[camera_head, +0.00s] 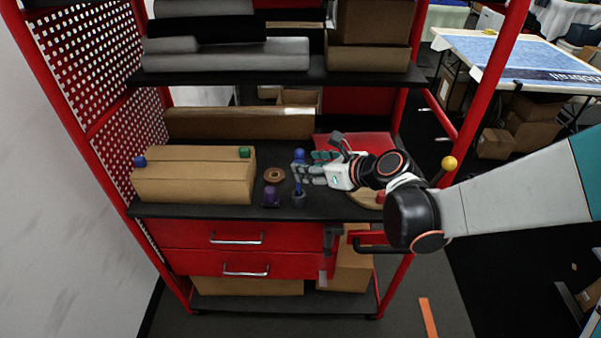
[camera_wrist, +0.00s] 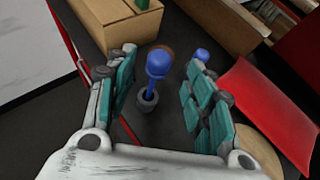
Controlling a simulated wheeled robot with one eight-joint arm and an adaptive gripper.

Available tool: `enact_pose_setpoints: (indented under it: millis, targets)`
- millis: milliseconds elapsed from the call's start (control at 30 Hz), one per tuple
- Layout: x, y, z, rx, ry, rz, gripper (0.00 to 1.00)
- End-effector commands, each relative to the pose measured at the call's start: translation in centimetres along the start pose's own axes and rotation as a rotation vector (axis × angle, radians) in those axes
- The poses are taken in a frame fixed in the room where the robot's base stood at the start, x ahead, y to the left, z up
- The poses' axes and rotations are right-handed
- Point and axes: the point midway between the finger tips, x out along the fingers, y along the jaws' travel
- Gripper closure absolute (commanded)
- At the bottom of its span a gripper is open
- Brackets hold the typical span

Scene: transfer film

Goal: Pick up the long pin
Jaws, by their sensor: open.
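The long blue pin (camera_wrist: 157,66) has a round head and a thin shaft. It stands upright in a small dark round holder (camera_wrist: 147,100) on the black shelf. In the head view its shaft (camera_head: 298,185) shows near the front of the shelf, partly covered by my fingers. My gripper (camera_head: 303,172) reaches in from the right. In the wrist view the open teal-padded fingers stand on both sides of the pin, with gaps to each; I see no contact.
A second blue ball (camera_wrist: 202,55) is beyond the right finger. A brown ring (camera_head: 274,175) and a purple-topped piece (camera_head: 270,196) sit left of the pin. A cardboard box (camera_head: 190,180) fills the left; a red tray (camera_head: 357,143) lies behind. Another shelf hangs above.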

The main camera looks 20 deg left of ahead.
Motion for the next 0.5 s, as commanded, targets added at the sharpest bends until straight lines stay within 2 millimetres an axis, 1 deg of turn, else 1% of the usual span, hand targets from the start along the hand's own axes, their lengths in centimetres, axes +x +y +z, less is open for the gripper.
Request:
enact_pose_setpoints:
  millis: [167,400,500]
  targets:
    - [1.0,0.1,0.0,-0.001,0.000,0.001,0.52]
    - [4.4,0.1,0.3,-0.002,0.001,0.001,0.52]
    - [5.3,0.1,0.3,-0.001,0.000,0.000,0.52]
